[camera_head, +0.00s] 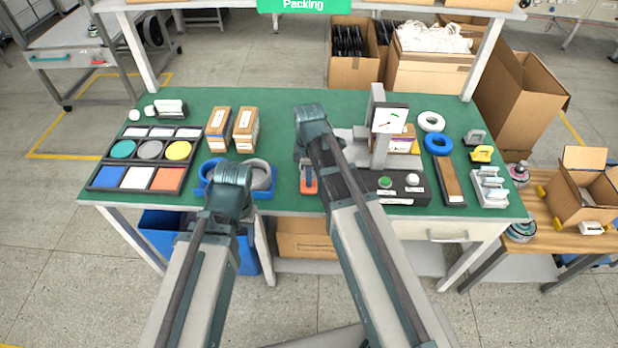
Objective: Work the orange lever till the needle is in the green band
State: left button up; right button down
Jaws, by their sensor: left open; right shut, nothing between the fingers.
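A grey press-like stand (378,98) stands at the back right of the green bench, with a white gauge (390,121) on it. My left arm ends over the blue tray. Both grippers are hidden by my arms, and I see no fingertips.
A dark control box (400,199) with a green button sits at the stand's foot. A blue tray (264,194) holds rings, and a sorting tray (108,189) lies left. Cartons (246,128) stand behind. Blue and white rings (438,143) lie right. Bench between cartons and stand is partly clear.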

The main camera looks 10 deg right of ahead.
aim_at(308, 191)
jog(key=f+b, duration=0.1)
jog(key=s+f+t+b, duration=0.2)
jog(key=b, duration=0.1)
jog(key=shift+a+f+h, duration=0.25)
jog(key=shift+f+h, duration=0.05)
jog(key=shift+f, duration=0.05)
jog(key=shift+f+b, duration=0.45)
jog(key=shift+b, duration=0.1)
jog(key=shift+s+a+r, duration=0.1)
jog(key=shift+s, duration=0.05)
jog(key=shift+r, duration=0.1)
jog(key=shift+r+p, duration=0.5)
jog(key=shift+p, duration=0.25)
jog(key=s+a+r+p, duration=0.1)
jog(key=s+r+p, duration=0.3)
jog(key=r+p, duration=0.8)
jog(key=shift+r, duration=0.2)
jog(key=shift+a, duration=0.1)
